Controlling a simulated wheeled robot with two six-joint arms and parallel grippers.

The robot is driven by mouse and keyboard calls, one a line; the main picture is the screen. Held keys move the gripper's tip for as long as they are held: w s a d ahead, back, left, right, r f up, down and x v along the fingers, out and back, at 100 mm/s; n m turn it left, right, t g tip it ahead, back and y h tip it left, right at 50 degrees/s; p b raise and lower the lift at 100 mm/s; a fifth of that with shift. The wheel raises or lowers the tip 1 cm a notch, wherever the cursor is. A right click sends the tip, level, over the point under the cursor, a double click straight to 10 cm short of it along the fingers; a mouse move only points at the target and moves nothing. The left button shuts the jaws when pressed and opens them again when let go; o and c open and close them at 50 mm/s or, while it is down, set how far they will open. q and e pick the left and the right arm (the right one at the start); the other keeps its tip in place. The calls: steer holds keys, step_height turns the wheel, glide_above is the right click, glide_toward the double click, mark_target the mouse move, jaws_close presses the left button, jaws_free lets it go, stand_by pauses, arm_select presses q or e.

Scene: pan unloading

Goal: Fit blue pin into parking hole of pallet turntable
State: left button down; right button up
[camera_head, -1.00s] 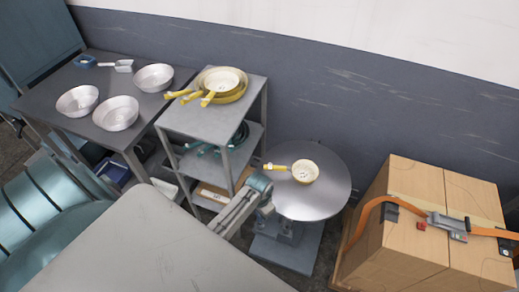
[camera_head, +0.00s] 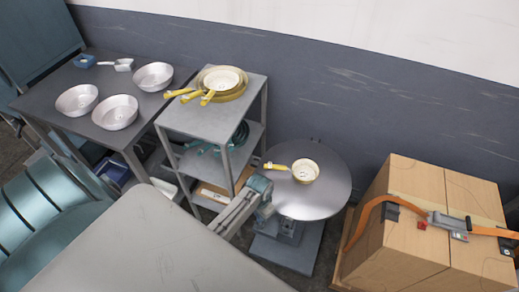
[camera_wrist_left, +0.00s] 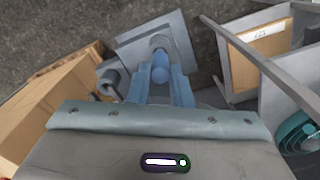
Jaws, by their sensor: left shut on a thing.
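The pallet turntable (camera_head: 325,203) is a round grey disc on a pedestal, right of the grey rack. My left gripper (camera_head: 266,211) is at its front left edge, low beside the pedestal. In the left wrist view the gripper (camera_wrist_left: 160,84) is shut on the blue pin (camera_wrist_left: 160,68), whose rounded blue end shows between the fingers. Left of the fingers is a grey rounded fitting (camera_wrist_left: 109,80) with a dark opening; I cannot tell if it is the parking hole. The pin's other end is hidden. My right gripper is out of view.
A yellow-handled pan (camera_head: 305,171) lies on the turntable. The rack (camera_head: 205,122) with stacked pans stands close on the left. Strapped cardboard boxes (camera_head: 415,225) stand on the right. A steel table (camera_head: 60,100) with bowls is at far left.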

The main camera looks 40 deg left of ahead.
arm_select(q)
steer(key=shift+f+b, duration=0.35)
steer(key=shift+f, duration=0.5)
stand_by(0.3)
steer(key=c, duration=1.2)
jaws_free()
steer(key=shift+c, duration=0.2)
steer(key=shift+r, duration=0.1)
step_height(320, 180, up, 11)
steer(key=b, duration=0.2)
steer(key=shift+f, duration=0.2)
